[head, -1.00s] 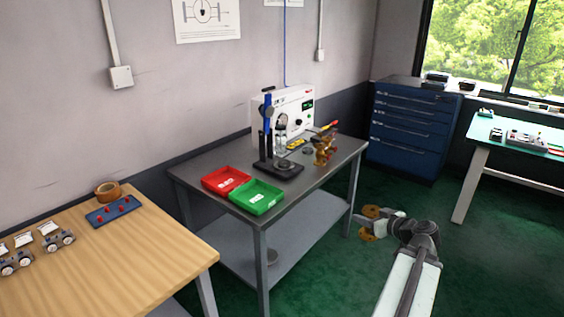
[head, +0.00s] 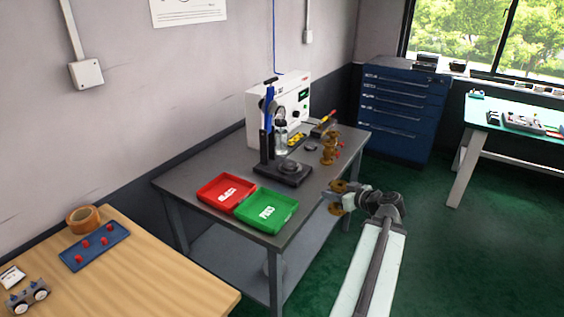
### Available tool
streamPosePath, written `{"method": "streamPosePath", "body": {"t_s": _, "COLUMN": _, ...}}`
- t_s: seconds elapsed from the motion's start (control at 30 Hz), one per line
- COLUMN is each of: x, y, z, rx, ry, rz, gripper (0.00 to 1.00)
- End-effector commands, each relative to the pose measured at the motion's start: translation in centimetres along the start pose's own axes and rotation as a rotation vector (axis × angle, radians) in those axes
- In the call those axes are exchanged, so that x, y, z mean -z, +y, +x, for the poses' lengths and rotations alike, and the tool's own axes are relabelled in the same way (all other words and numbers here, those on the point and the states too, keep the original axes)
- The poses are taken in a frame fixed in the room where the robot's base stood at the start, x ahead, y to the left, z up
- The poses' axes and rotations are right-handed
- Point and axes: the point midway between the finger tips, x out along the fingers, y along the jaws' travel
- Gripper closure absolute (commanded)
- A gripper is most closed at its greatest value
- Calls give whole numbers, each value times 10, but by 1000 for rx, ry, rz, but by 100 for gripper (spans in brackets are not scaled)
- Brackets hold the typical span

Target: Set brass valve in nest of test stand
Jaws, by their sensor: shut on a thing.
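My gripper (head: 352,194) is shut on a brass valve (head: 336,209), just off the front right edge of the grey bench; the fingers hide part of the valve. The test stand (head: 283,174) has a black base, a dark column with a blue part and a round gauge. It stands mid-bench, up and left of my gripper, apart from the held valve. The nest is too small to make out on the base. A second brass valve-like piece (head: 329,148) stands upright on the bench, right of the stand.
A red tray (head: 211,204) and a green tray (head: 251,220) sit at the bench's front left. A white instrument box (head: 260,98) stands behind the stand. A wooden table (head: 165,285) is at left, a blue drawer cabinet (head: 398,125) at the back. Green floor is open at right.

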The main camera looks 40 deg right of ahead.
Motion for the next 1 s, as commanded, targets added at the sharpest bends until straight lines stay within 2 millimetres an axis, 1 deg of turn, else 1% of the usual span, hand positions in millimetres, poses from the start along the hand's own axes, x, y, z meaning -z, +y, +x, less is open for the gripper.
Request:
{"method": "streamPosePath", "body": {"t_s": 0.3, "x": 2, "y": 1, "z": 1, "rx": 0, "ry": 3, "rz": 1, "gripper": 100}}
{"method": "streamPosePath", "body": {"t_s": 0.37, "x": 6, "y": 3, "z": 4, "rx": 3, "ry": 3, "rz": 0, "gripper": 100}}
{"method": "streamPosePath", "body": {"t_s": 0.47, "x": 17, "y": 11, "z": 16, "rx": 13, "ry": 4, "rz": -4, "gripper": 100}}
{"method": "streamPosePath", "body": {"t_s": 0.57, "x": 35, "y": 21, "z": 35, "rx": 28, "ry": 6, "rz": -10, "gripper": 100}}
{"method": "streamPosePath", "body": {"t_s": 0.67, "x": 56, "y": 32, "z": 60, "rx": 47, "ry": 9, "rz": -17, "gripper": 100}}
{"method": "streamPosePath", "body": {"t_s": 0.8, "x": 87, "y": 45, "z": 99, "rx": 76, "ry": 12, "rz": -28, "gripper": 100}}
{"method": "streamPosePath", "body": {"t_s": 0.9, "x": 104, "y": 49, "z": 122, "rx": 91, "ry": 14, "rz": -34, "gripper": 100}}
{"method": "streamPosePath", "body": {"t_s": 1.0, "x": 113, "y": 50, "z": 136, "rx": 101, "ry": 16, "rz": -37, "gripper": 100}}
